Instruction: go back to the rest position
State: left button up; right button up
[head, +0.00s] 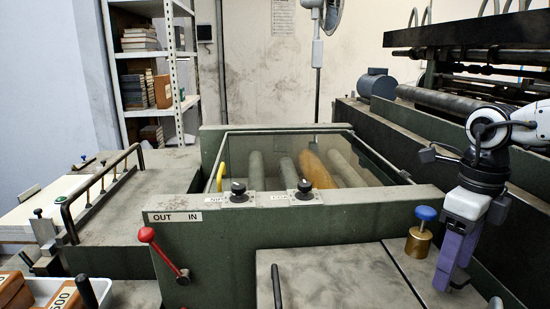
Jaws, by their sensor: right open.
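My right gripper (452,277) hangs at the right of the head view, with purple-grey fingers pointing down. It is open, and I see nothing between the fingers. It is beside a brass weight with a blue knob (420,235), to its right; I cannot tell whether they touch. The right arm comes in from the right edge. My left gripper is not in the head view.
The green feeder (260,245) fills the middle, with a glass cover over rollers and a red-knobbed lever (147,235). A white tray of brown blocks (45,290) is at lower left. A roller machine (450,98) stands at right. The grey top (340,280) is mostly clear.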

jog(key=n+p, duration=0.2)
jog(key=shift+s+r+n, duration=0.1)
jog(key=shift+r+n, duration=0.2)
jog(key=shift+n, duration=0.1)
jog(key=shift+r+b, duration=0.35)
jog(key=shift+r, duration=3.25)
